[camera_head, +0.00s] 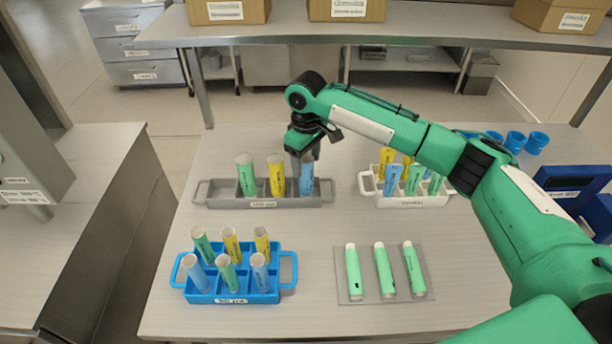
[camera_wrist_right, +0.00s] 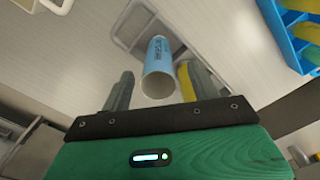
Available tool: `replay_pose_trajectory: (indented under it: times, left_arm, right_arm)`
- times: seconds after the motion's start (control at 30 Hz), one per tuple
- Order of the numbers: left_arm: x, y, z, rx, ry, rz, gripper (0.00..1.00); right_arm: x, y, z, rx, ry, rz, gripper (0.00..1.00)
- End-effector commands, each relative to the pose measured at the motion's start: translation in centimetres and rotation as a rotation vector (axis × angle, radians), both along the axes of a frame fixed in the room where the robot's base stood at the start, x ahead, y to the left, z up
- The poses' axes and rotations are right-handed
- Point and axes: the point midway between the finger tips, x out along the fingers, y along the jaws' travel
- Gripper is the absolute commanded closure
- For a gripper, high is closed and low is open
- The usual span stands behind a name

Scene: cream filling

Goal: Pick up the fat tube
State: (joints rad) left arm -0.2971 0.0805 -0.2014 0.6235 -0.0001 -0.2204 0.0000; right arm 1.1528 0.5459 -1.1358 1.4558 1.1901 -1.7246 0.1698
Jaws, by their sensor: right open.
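A grey rack (camera_head: 225,201) in the head view holds a green tube (camera_head: 246,175), a yellow tube (camera_head: 276,176) and a blue tube (camera_head: 307,181). These tubes look wider than those in the other racks. My right gripper (camera_head: 303,153) points down over the blue tube at the rack's right end. In the right wrist view the blue tube (camera_wrist_right: 158,58) stands between the two spread fingers of my right gripper (camera_wrist_right: 160,82), and the yellow tube (camera_wrist_right: 186,82) shows beside the right finger. I cannot tell whether any finger touches a tube. My left gripper is out of view.
A white rack (camera_head: 365,184) with several tubes stands just right of the gripper, partly behind my arm. A blue rack (camera_head: 289,282) with several tubes stands at the front left. Blue cups (camera_head: 537,143) stand at the back right.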

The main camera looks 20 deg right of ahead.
Motion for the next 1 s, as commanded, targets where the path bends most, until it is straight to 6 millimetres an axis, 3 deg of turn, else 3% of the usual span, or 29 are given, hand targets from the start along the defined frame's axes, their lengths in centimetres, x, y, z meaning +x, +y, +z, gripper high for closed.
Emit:
replay_pose_trajectory:
  times: [0.2,0.5,0.73,1.0]
  left_arm:
    - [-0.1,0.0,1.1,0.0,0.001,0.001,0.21]
    - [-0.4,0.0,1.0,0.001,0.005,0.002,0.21]
    - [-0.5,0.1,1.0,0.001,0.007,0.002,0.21]
    - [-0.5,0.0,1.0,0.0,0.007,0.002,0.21]
  right_arm:
    - [0.3,0.0,-2.9,0.0,0.002,0.0,0.39]
    - [0.3,0.0,-3.5,0.0,0.0,0.0,0.39]
    - [0.3,0.0,-3.5,0.0,0.0,0.0,0.84]
    - [0.3,0.0,-3.4,0.0,0.0,0.0,0.86]
